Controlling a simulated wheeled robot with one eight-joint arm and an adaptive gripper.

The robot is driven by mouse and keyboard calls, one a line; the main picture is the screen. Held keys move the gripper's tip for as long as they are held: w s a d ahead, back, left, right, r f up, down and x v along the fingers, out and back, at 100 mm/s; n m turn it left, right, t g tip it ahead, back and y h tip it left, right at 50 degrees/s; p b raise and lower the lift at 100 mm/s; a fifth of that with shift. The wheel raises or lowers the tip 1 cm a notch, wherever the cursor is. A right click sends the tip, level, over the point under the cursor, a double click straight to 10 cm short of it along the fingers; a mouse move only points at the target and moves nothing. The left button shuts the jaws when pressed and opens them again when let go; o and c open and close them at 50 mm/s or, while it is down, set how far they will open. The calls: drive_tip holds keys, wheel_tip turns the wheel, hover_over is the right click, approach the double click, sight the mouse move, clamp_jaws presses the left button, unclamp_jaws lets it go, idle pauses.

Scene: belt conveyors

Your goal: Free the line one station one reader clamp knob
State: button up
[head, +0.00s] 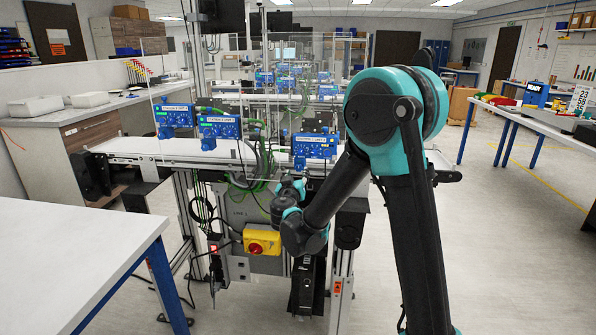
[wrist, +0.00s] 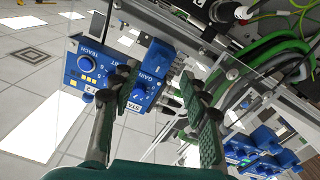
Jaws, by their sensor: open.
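Blue reader units with small labels stand along the near conveyor in the head view, including one right of centre (head: 315,146) close to my gripper (head: 291,188). Their labels are too small to read surely. In the wrist view, a blue housing marked TEACH and GAIN (wrist: 153,72) carries a dial and buttons. My gripper (wrist: 157,88) is open, its two dark padded fingers on either side of part of this housing in the picture. Nothing is held between them. I cannot tell whether either finger touches it. Which part is the clamp knob is not clear, and the fingers hide some of the housing.
The near conveyor (head: 195,150) runs across the middle. A yellow box with a red switch (head: 262,240) sits below it. Green cables (wrist: 265,62) and metal framing crowd the wrist view's right side. A white table (head: 70,265) stands at the left; open floor lies right.

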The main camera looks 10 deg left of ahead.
sight(298, 169)
drive_tip(key=shift+w+d, duration=0.1)
drive_tip(key=shift+w, duration=2.1)
clamp_jaws()
